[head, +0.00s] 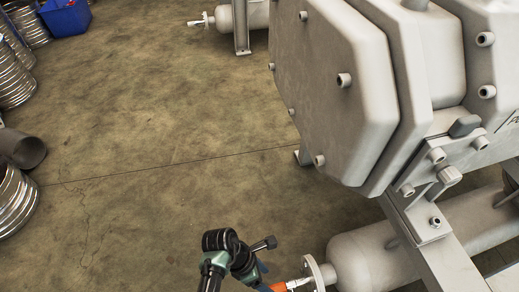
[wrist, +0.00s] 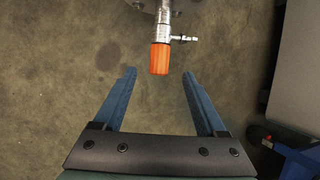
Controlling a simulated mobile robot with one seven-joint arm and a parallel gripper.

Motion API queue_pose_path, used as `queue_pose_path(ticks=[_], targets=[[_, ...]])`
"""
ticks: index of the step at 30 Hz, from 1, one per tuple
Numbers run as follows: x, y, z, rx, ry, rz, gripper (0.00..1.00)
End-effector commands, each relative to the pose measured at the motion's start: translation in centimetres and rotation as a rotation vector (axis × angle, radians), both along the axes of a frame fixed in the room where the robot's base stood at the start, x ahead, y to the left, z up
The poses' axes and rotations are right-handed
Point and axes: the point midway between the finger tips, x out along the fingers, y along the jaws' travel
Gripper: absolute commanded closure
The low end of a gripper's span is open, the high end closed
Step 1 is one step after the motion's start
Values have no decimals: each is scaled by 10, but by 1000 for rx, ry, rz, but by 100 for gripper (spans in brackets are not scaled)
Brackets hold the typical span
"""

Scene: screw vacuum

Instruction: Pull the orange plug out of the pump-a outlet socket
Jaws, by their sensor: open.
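The orange plug (wrist: 160,59) sits on the end of a silver metal outlet socket (wrist: 165,22) with a small side fitting, at the top centre of the wrist view. In the head view the plug (head: 278,287) shows at the bottom edge, with the socket (head: 298,283) joined to a flange. My gripper (wrist: 159,74) is open and empty. Its two blue fingers point toward the plug, whose near end shows level with the fingertips, with a gap on both sides. In the head view my gripper is mostly hidden behind my wrist and cut off.
The large grey pump (head: 335,95) fills the right of the head view, above a horizontal cylinder (head: 372,262) with the flange (head: 314,270). Metal coils (head: 15,200) and a blue crate (head: 66,18) stand at left. The middle floor is clear.

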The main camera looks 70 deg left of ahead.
Motion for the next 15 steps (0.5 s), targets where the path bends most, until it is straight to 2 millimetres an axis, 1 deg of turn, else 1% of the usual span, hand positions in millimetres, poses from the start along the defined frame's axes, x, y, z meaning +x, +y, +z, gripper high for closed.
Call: queue_pose_path(ticks=[1, 6, 10, 15], targets=[[4, -3, -17, 0, 0, -2, 26], [15, -11, -41, 0, 0, -3, 26], [20, -15, -53, 1, -1, -3, 26], [24, -18, -60, 2, -1, -1, 26]])
